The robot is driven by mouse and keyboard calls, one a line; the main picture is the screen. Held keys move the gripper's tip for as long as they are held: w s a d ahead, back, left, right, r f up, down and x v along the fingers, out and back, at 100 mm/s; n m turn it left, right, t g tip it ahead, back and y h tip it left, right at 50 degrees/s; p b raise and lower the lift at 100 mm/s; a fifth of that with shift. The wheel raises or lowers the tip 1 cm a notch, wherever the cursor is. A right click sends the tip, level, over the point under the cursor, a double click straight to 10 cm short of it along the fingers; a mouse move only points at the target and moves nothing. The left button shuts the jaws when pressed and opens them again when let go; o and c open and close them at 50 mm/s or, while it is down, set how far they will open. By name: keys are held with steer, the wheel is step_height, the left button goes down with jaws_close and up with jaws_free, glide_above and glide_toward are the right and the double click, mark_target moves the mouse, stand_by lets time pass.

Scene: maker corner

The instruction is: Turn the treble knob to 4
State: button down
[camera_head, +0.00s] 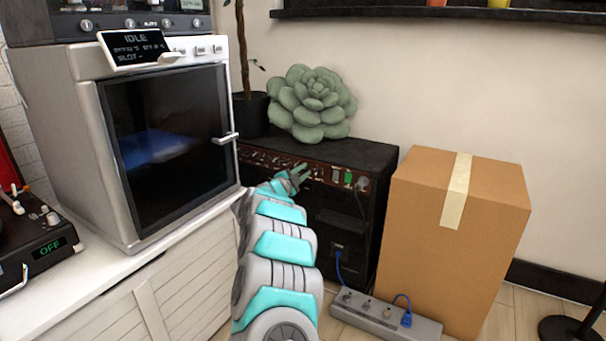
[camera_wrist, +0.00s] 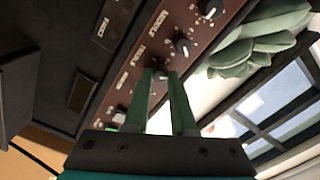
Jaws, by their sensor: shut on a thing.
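The black amplifier (camera_head: 352,152) stands by the wall, with a brown control panel along its upper front. The panel (camera_wrist: 135,62) crosses the wrist view diagonally with a row of dark knobs with pale tops. My gripper (camera_head: 299,177) is at this panel. In the wrist view its two green fingers (camera_wrist: 162,82) are closed around one knob, the treble knob (camera_wrist: 160,75), whose small label seems to read treble. The fingers partly hide it. Its pointer and number cannot be read. Two other knobs (camera_wrist: 183,46) show farther up the row.
A green succulent (camera_head: 312,103) sits on the amplifier, close to the panel. A cardboard box (camera_head: 420,225) stands to the right and a white cabinet-like machine (camera_head: 120,150) to the left. A power strip (camera_head: 385,318) with blue plugs lies on the floor.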

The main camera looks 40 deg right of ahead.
steer(key=c, duration=0.7)
jaws_free()
steer(key=shift+c, duration=0.2)
steer(key=shift+a, duration=0.1)
steer(key=v, duration=0.7)
steer(key=shift+s+a+p, duration=0.2)
steer(key=shift+a+p, duration=0.1)
